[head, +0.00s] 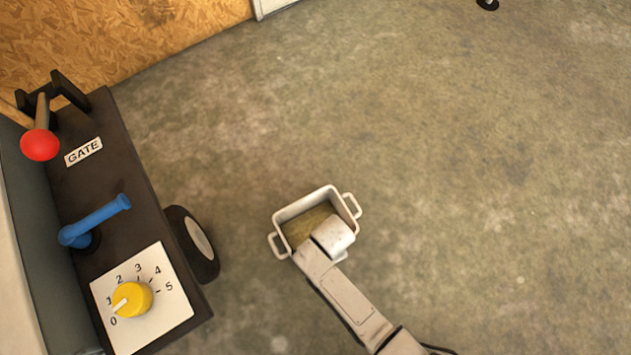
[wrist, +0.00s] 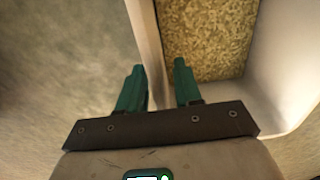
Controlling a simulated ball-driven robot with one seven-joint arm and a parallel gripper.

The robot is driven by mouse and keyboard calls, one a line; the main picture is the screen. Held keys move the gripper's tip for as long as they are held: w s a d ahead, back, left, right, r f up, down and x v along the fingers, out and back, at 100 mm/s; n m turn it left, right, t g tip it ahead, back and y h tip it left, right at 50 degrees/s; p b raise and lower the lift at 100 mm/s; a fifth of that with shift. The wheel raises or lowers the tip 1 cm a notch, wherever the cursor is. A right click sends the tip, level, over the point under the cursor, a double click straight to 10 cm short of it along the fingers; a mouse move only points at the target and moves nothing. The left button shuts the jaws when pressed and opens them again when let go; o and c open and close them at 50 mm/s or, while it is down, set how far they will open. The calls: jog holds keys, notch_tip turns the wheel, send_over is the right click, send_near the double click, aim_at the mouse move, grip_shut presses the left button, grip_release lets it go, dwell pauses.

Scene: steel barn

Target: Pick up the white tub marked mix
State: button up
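A white tub (head: 303,200) with a handle on each of two opposite sides is in the lower middle of the head view, with grainy tan stuff inside. No mark reading mix shows. My wrist covers its lower right part and hides my fingers there. In the wrist view, the tub's wall (wrist: 147,35) runs between the two green fingers of my gripper (wrist: 159,66). The left finger is outside the wall and the right finger is on the inner side. The fingers are apart; I cannot tell whether either touches the wall.
A dark cart or machine at the left carries a red-knobbed lever (head: 40,145) by a GATE label (head: 83,152), a blue handle (head: 95,220) and a yellow dial (head: 132,299). Its wheel (head: 196,244) is left of the tub. The concrete floor (head: 450,130) is clear above and right.

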jog(key=shift+r, duration=0.1)
grip_shut()
dwell(1.3)
